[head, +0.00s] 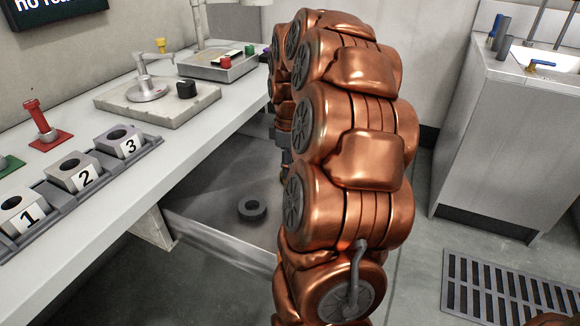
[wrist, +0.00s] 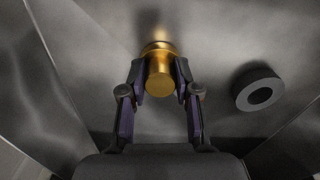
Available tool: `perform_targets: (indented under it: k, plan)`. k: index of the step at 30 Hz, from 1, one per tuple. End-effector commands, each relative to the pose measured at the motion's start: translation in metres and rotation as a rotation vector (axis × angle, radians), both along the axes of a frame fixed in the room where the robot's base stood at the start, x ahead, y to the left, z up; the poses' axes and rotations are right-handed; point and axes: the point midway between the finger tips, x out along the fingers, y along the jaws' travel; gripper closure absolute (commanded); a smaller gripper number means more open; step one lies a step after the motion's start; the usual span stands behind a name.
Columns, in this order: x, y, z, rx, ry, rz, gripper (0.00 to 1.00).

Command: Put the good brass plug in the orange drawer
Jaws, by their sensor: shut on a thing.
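A brass plug (wrist: 159,68) is between the fingers of my gripper (wrist: 160,84) in the wrist view, and the gripper is shut on it. Both are over the grey metal floor of an open drawer (head: 205,225) under the bench. I cannot tell whether the plug touches that floor. The drawer shows bare grey metal, and no orange is visible on it. A dark ring (head: 252,208) lies in the drawer; in the wrist view the ring (wrist: 258,87) is right of the plug. In the head view my copper-coloured arm hides the plug and most of the gripper.
A sink cabinet (head: 495,140) stands right. A floor grate (head: 510,285) lies before it.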

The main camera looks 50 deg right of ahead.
Motion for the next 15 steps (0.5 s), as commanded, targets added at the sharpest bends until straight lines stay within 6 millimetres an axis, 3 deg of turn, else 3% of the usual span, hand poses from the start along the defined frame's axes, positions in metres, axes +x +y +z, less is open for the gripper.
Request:
perform_targets:
  k: [7,8,15]
  plan:
    - [0.0004,0.0002,-0.0015,-0.001,0.000,0.000,1.00]
    - [0.0004,0.0001,-0.0021,-0.001,-0.001,0.000,0.68]
    - [0.0004,0.0001,-0.0018,-0.001,0.000,0.000,0.44]
